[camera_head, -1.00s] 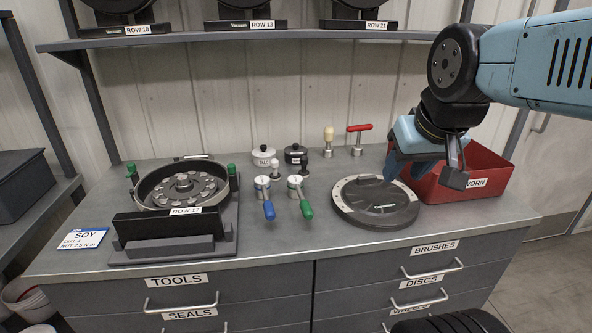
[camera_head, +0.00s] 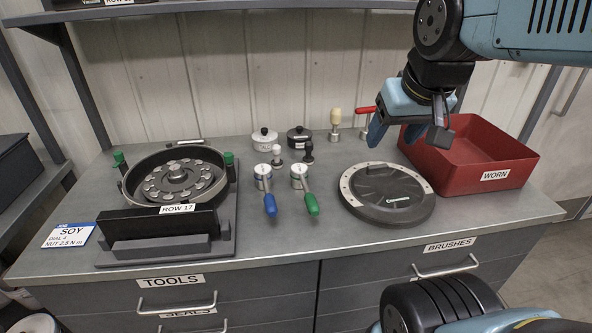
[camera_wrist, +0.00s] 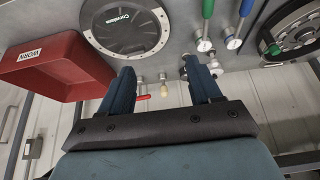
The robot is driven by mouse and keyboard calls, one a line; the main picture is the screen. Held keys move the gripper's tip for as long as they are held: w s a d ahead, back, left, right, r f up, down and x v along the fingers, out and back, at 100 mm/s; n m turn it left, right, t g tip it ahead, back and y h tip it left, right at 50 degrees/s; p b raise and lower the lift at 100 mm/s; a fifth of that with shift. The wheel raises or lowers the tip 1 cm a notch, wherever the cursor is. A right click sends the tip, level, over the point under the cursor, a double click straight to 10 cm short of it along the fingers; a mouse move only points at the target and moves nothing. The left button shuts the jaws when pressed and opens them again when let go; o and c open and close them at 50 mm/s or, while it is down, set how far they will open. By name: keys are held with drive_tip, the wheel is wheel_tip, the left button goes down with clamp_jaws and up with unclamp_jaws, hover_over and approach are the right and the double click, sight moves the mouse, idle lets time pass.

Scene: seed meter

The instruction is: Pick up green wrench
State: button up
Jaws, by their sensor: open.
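The green wrench (camera_head: 305,187) has a green handle and a round silver dial head, and lies on the bench top beside a blue-handled wrench (camera_head: 267,190). It also shows in the wrist view (camera_wrist: 206,25), beyond the fingers to the upper right. My gripper (camera_head: 408,128) is open and empty, raised above the back of the bench, to the right of the green wrench and apart from it. In the wrist view the two fingers of my gripper (camera_wrist: 163,88) stand apart with nothing between them.
A dark round lid (camera_head: 388,194) lies right of the wrenches. A red WORN bin (camera_head: 500,172) stands at the right. A seed meter (camera_head: 175,182) on a base is at the left. Small pots (camera_head: 265,139) and knobbed tools (camera_head: 335,125) stand behind. The front strip is clear.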

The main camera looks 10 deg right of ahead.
drive_tip(key=o, duration=0.3)
drive_tip(key=w+a+f+g, duration=0.1)
drive_tip(key=w+a, duration=0.1)
drive_tip(key=w, duration=0.4)
drive_tip(key=w+a+f+n+g, duration=0.1)
drive_tip(key=w+a, duration=0.2)
drive_tip(key=w, duration=0.4)
drive_tip(key=shift+a+f+g, duration=0.25)
drive_tip(key=shift+a+g, duration=0.1)
drive_tip(key=shift+g, duration=0.05)
drive_tip(key=n+g, duration=0.1)
drive_tip(key=g, duration=0.1)
hover_over(299, 168)
wheel_tip(299, 168, down, 8)
drive_tip(key=shift+n+g, duration=0.3)
drive_tip(key=f, duration=0.8)
drive_tip(key=shift+w+a+f, duration=0.1)
drive_tip(key=shift+w+f, duration=0.15)
drive_tip(key=shift+w, duration=0.05)
drive_tip(key=shift+s+f, duration=0.2)
drive_tip(key=shift+f, duration=2.55)
